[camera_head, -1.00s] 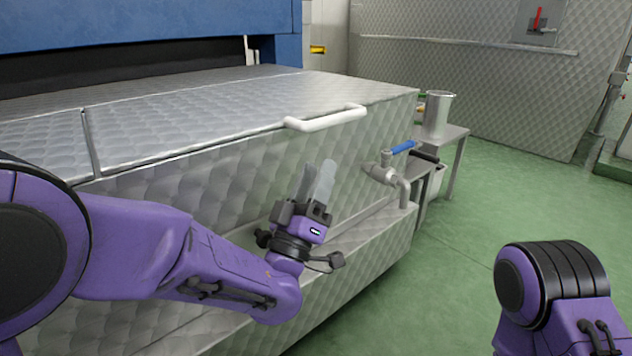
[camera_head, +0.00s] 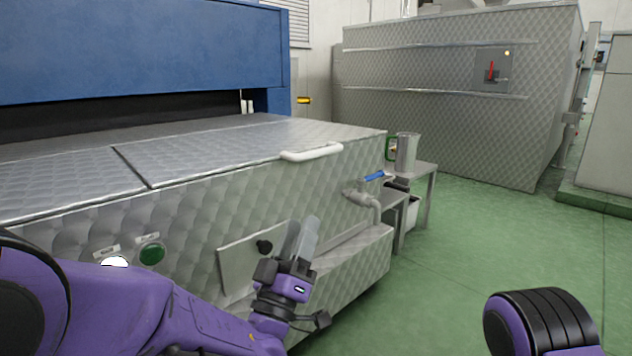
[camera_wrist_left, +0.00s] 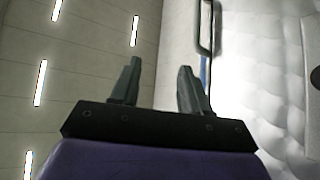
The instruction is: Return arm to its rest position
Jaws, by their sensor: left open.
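My left gripper (camera_head: 302,240) points up in front of the quilted steel machine's side wall. It is open and empty; its two fingers stand apart in the left wrist view (camera_wrist_left: 157,85). The left arm (camera_head: 120,310) comes in low from the left. Part of my right arm (camera_head: 540,322) shows at the bottom right, but its gripper is out of the frame.
A small table (camera_head: 425,172) bears a metal jug (camera_head: 406,152). Green floor (camera_head: 450,270) lies clear to the right.

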